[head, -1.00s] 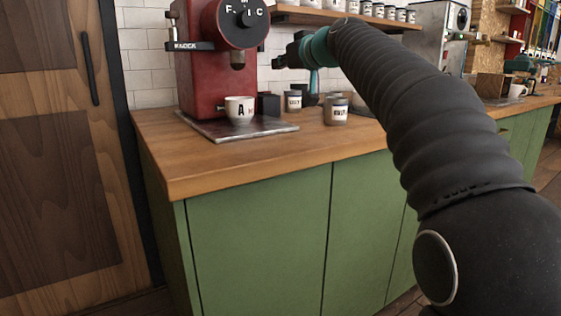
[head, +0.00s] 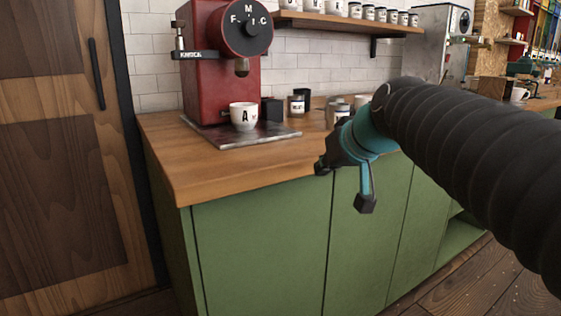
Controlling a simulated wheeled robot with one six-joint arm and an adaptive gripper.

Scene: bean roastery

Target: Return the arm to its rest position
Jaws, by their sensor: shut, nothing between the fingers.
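My gripper (head: 343,186), teal and black, is at the end of my black ribbed arm (head: 465,165), which reaches in from the right. It is in front of the wooden counter's (head: 215,172) front edge, by the green cabinet doors (head: 262,245). It is shut with nothing held. The gripper and arm hide part of the counter and some jars behind them.
A red grinder (head: 212,75) stands on the counter with a white cup (head: 243,116) marked A on its metal tray (head: 215,134). A jar (head: 297,106) and a black box (head: 272,111) are beside it. A shelf (head: 345,24) with several cups hangs above. Floor (head: 480,285) shows at lower right.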

